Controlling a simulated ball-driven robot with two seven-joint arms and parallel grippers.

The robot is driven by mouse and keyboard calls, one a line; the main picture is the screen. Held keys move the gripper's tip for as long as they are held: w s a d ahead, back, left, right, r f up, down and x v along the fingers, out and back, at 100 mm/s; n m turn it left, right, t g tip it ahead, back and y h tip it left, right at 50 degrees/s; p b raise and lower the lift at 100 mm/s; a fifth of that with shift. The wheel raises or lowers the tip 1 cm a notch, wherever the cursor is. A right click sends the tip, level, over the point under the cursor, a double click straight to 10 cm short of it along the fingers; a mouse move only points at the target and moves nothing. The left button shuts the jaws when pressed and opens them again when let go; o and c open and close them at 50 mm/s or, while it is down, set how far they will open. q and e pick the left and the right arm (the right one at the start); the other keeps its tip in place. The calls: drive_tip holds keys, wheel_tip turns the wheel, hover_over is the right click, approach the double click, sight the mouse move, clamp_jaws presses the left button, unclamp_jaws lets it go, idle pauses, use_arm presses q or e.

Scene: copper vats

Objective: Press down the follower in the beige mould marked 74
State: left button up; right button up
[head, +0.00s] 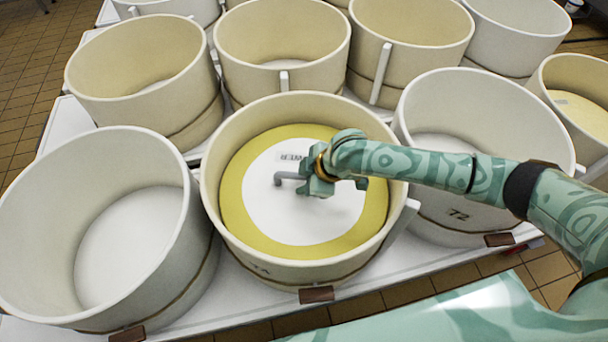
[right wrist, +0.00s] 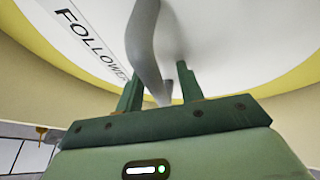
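The beige mould marked 74 (head: 213,205) stands at the front middle in the head view, its number partly cut by the rim's shadowed front. Inside it lies the follower (head: 263,205), a white disc within a yellow ring, with a grey bent handle (head: 285,178). My right gripper (head: 322,184) is inside the mould's outline, over the follower's middle. In the right wrist view the handle (right wrist: 144,45) passes between the fingers of the gripper (right wrist: 160,85), which stand apart with a gap beside the handle. The follower's label (right wrist: 92,45) reads FOLLOWER. My left gripper is not seen.
A mould marked 72 (head: 455,228) stands close on the right, and an unmarked-looking mould (head: 30,230) close on the left. More moulds stand behind, such as one at the back (head: 283,75). All stand on a white table (head: 350,292) with little free room.

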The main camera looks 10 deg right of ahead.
drive_tip(key=shift+w+r, duration=0.1)
drive_tip(key=shift+r, duration=0.05)
drive_tip(key=shift+r, duration=0.15)
use_arm(q)
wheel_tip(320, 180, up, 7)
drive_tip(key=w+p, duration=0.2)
drive_tip(key=p, duration=0.5)
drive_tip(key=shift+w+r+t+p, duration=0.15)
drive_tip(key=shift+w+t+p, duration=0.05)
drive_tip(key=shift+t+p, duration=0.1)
use_arm(e)
drive_tip(key=v, duration=1.6)
